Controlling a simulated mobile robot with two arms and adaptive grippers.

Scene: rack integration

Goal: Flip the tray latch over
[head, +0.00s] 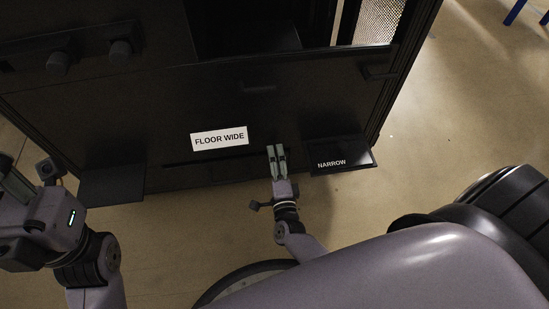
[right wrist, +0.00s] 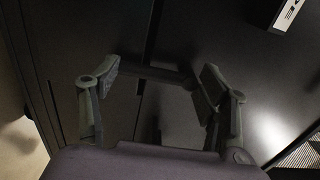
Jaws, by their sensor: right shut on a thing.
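My right gripper (head: 277,152) is at the lower front of a dark rack, between the white "FLOOR WIDE" label and the "NARROW" plate. In the right wrist view its two fingers (right wrist: 155,76) stand apart with a dark bar between them, which looks like the tray latch (right wrist: 153,70). The fingers are shut on this bar. The latch's shape and which way it is turned are hard to make out, dark on dark. My left gripper (head: 14,188) is at the left edge of the head view, partly cut off, and its finger opening is not clear.
The rack's dark front panel (head: 150,105) carries the "FLOOR WIDE" label (head: 219,137). A flat plate marked "NARROW" (head: 340,160) juts out at right, and another dark plate (head: 112,186) juts out at left. Bare floor (head: 450,110) lies to the right.

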